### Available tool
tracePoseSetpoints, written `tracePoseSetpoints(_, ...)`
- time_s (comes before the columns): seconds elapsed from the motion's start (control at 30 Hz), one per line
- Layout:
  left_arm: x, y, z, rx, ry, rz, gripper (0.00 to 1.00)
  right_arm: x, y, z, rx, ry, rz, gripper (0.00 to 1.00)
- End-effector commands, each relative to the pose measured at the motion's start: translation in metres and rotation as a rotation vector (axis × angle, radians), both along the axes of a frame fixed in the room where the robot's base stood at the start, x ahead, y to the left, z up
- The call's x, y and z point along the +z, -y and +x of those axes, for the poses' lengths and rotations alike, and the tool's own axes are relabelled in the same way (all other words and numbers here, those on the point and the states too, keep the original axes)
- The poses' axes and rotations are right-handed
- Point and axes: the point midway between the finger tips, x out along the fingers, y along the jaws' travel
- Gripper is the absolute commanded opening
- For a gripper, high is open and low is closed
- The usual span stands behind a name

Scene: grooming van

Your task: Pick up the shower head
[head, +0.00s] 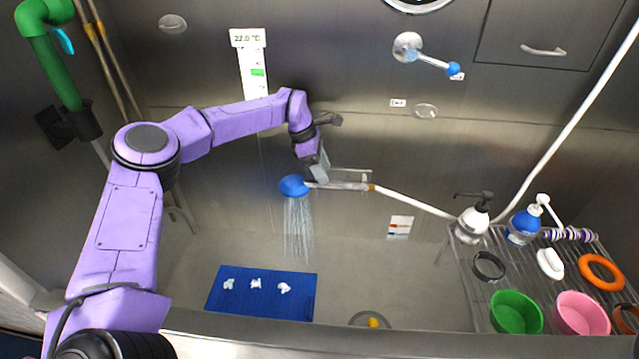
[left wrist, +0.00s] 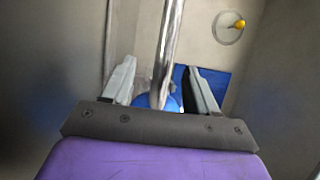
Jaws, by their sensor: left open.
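The shower head (head: 293,186) has a round blue face and a silver handle. It sprays water straight down, and a white hose (head: 415,200) runs from its handle to the right. My left gripper (head: 318,174) is open just above the handle, close to the blue end. In the left wrist view, a shiny metal bar runs between the two spread fingers (left wrist: 160,75), with part of the blue shower head (left wrist: 158,103) beyond the palm edge. I cannot tell whether either finger touches the handle. My right gripper is out of view.
A thin metal bracket (head: 350,171) juts out just above the handle. A blue mat (head: 300,300) with white tufts lies on the tub floor, near a drain (head: 356,318) with a yellow object. A wire rack (head: 465,268) with bottles and bowls stands at right.

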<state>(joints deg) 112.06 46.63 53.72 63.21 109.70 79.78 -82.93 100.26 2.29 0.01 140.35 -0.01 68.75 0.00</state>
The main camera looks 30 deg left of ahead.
Motion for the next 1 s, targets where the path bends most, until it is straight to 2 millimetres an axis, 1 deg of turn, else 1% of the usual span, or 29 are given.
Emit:
tracePoseSetpoints(0.03, -0.004, 0.003, -0.002, -0.001, -0.006, 0.001, 0.58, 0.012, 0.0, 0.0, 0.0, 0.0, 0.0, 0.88)
tracePoseSetpoints(0.1, -0.016, 0.007, -0.002, -0.001, -0.007, 0.001, 0.58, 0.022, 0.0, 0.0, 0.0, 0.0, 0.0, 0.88)
tracePoseSetpoints(0.2, -0.033, 0.011, 0.001, 0.002, -0.004, 0.001, 0.58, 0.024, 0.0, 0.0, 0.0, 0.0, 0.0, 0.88)
tracePoseSetpoints(0.27, -0.038, 0.012, 0.001, 0.004, -0.003, 0.002, 0.58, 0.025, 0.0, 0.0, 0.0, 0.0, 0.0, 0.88)
tracePoseSetpoints(0.47, -0.041, 0.013, 0.002, 0.004, -0.001, 0.002, 0.58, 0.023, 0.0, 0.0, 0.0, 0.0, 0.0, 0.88)
tracePoseSetpoints(0.5, -0.041, 0.013, 0.002, 0.003, -0.001, 0.002, 0.52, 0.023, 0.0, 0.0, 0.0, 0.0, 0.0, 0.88)
tracePoseSetpoints(0.57, -0.041, 0.013, 0.002, 0.003, -0.001, 0.002, 0.32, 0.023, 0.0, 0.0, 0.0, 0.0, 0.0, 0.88)
tracePoseSetpoints(0.6, -0.041, 0.013, 0.002, 0.003, -0.001, 0.002, 0.19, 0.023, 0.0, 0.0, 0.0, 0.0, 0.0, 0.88)
tracePoseSetpoints(0.67, -0.041, 0.013, 0.002, 0.003, -0.001, 0.002, 0.0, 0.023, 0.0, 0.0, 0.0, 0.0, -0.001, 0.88)
tracePoseSetpoints(1.0, -0.037, 0.013, 0.003, 0.003, 0.002, 0.001, 0.0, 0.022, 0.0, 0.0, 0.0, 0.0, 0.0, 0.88)
